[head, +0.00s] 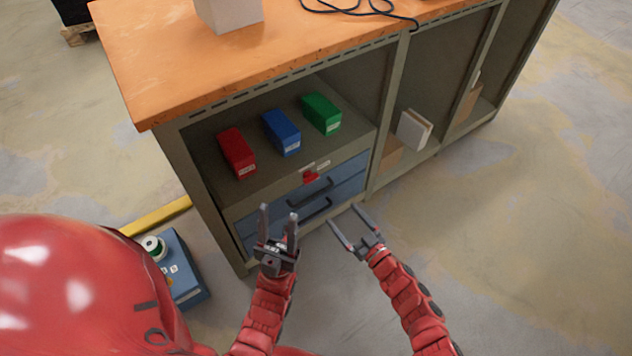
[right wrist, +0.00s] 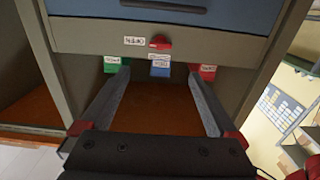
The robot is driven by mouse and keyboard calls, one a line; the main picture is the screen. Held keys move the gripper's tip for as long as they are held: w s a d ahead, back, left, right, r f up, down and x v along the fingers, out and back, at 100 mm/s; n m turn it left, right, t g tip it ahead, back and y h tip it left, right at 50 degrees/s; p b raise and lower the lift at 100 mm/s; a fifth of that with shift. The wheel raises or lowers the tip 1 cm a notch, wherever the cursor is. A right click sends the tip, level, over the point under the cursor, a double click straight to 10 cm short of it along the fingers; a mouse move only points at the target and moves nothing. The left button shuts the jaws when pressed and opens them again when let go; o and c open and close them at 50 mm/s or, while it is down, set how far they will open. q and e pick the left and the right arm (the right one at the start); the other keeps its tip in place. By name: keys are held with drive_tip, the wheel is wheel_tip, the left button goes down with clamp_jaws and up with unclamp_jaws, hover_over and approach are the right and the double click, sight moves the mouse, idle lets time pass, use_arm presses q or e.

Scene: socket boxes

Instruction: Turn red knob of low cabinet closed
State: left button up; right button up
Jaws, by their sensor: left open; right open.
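The red knob (head: 310,176) sits on the front rail of the low cabinet (head: 194,185), just above the blue drawers (head: 322,200). Two small white labels are by it. My left gripper (head: 278,211) is open and empty in front of the drawers. My right gripper (head: 344,214) is open and empty, facing the cabinet front, apart from the knob.
Red (head: 237,152), blue (head: 282,132) and green (head: 321,114) boxes stand on the shelf behind the knob. The orange worktop (head: 160,70) is above. A blue box (head: 180,268) sits on the floor at the left. The floor at the right is clear.

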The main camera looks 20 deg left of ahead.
sight(313, 180)
drive_tip(key=b+x, duration=0.4)
drive_tip(key=x, duration=0.9)
drive_tip(key=shift+w+a+f, duration=0.1)
drive_tip(key=shift+w+a, duration=0.1)
drive_tip(key=shift+a, duration=0.05)
drive_tip(key=shift+w+a+b, duration=0.25)
drive_tip(key=shift+a+b, duration=0.15)
drive_tip(key=shift+b, duration=0.05)
drive_tip(key=shift+c, duration=0.3)
drive_tip(key=c, duration=1.3)
